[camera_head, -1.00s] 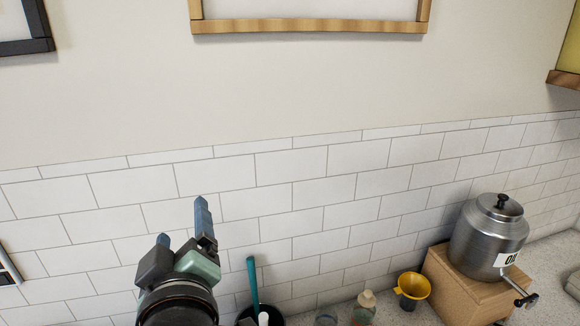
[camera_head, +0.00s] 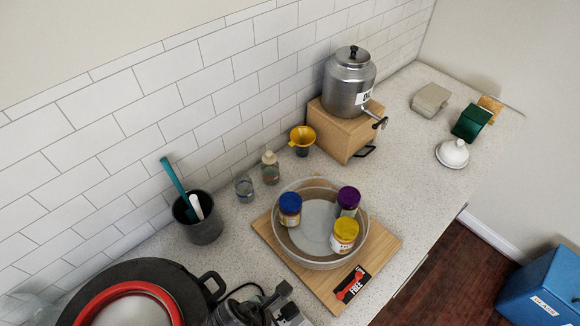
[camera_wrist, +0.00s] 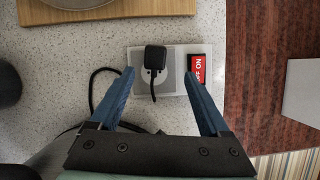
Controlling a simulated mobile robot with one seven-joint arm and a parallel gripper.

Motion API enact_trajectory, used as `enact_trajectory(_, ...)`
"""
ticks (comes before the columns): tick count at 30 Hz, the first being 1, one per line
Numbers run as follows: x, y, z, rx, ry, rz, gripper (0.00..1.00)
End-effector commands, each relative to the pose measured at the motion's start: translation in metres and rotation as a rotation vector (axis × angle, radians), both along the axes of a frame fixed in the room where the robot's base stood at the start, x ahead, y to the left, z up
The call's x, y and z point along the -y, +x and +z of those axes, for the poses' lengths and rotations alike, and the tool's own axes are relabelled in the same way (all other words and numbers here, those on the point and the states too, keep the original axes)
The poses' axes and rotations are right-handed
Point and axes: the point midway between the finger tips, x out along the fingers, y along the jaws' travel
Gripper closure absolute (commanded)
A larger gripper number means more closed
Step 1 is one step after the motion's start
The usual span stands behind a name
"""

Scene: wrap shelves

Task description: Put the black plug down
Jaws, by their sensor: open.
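The black plug (camera_wrist: 155,57) shows in the wrist view, upright on a light grey plate or box (camera_wrist: 172,83) with a red label (camera_wrist: 197,71) at its right. A black cord lies on the counter to the left of it. My gripper (camera_wrist: 159,75) is open, its blue fingers apart on either side of the plug with gaps to both. I cannot tell how high the fingers are above the plate. In the head view the plug is not clearly made out at the bottom edge, where a black cord (camera_head: 245,289) shows.
A wooden board (camera_head: 388,247) carries a clear bowl (camera_head: 289,243) with three jars. A utensil cup (camera_head: 205,230), a steel dispenser (camera_head: 348,88) on a wooden box and a yellow funnel (camera_head: 303,137) stand near the wall.

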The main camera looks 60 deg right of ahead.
Motion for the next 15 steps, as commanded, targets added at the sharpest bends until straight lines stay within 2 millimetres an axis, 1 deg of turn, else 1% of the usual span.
enact_trajectory(3, 0.004, -0.001, -0.010, 0.000, 0.000, -0.002, 0.20)
enact_trajectory(11, 0.011, -0.001, -0.021, 0.001, 0.000, -0.002, 0.20)
enact_trajectory(15, 0.018, 0.001, -0.034, 0.000, 0.000, -0.001, 0.20)
